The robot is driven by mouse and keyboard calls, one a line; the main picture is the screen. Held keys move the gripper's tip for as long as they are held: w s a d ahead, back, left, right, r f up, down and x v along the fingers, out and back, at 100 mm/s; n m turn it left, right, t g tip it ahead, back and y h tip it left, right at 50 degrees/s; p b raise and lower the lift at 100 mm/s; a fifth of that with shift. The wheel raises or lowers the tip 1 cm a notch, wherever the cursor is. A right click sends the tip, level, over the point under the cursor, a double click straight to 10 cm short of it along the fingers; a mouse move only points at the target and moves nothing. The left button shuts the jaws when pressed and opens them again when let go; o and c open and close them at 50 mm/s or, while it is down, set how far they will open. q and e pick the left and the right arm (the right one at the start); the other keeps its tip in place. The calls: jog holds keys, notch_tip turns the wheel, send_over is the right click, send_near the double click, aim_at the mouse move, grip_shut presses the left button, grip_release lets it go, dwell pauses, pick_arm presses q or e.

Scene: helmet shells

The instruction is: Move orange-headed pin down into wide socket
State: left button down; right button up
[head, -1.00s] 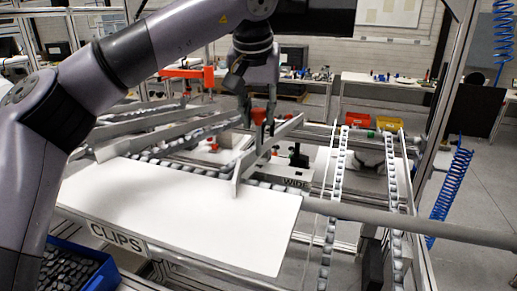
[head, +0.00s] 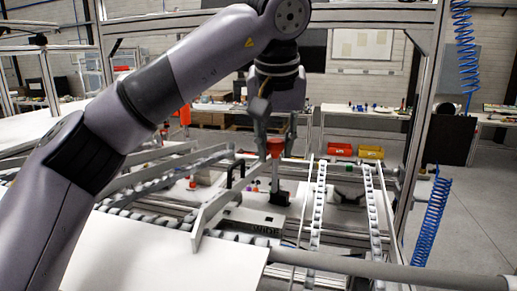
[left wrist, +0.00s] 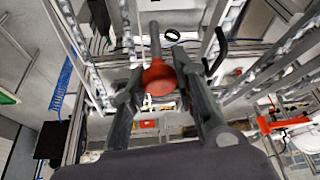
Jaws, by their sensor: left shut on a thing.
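The orange-headed pin (head: 275,147) hangs upright from my left gripper (head: 276,138), its grey shaft pointing down. In the left wrist view the round orange head (left wrist: 160,78) sits between the two fingers of the left gripper (left wrist: 157,68), which is shut on it. The wide socket's station carries the label WIDE (head: 264,227) on its front. A dark green block (head: 279,197) stands at the station, right below the pin's shaft in the head view. I cannot tell whether the pin's tip is above it or touching it. My right gripper is not in view.
A white board (head: 150,250) lies in front. A slanted grey rail (head: 220,203) stands left of the pin. Roller tracks (head: 319,205) run to the right. A red bin (head: 340,149) and a yellow bin (head: 371,152) stand behind. A grey bar crosses at the lower right.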

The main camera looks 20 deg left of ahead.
pick_arm(q)
jog(key=shift+w+d, duration=0.15)
jog(key=shift+s+a+f, duration=0.15)
jog(key=shift+s+a, duration=0.05)
jog(key=shift+s+a+f, duration=0.35)
jog(key=shift+s+f, duration=0.1)
jog(key=shift+f, duration=0.25)
jog(key=shift+w+d+f, duration=0.15)
jog(key=shift+w+f, duration=0.05)
jog(key=shift+f, duration=0.25)
notch_tip(320, 180, down, 5)
jog(key=shift+s+r+b, duration=0.1)
jog(key=shift+r+b, duration=0.1)
jog(key=shift+b, duration=0.6)
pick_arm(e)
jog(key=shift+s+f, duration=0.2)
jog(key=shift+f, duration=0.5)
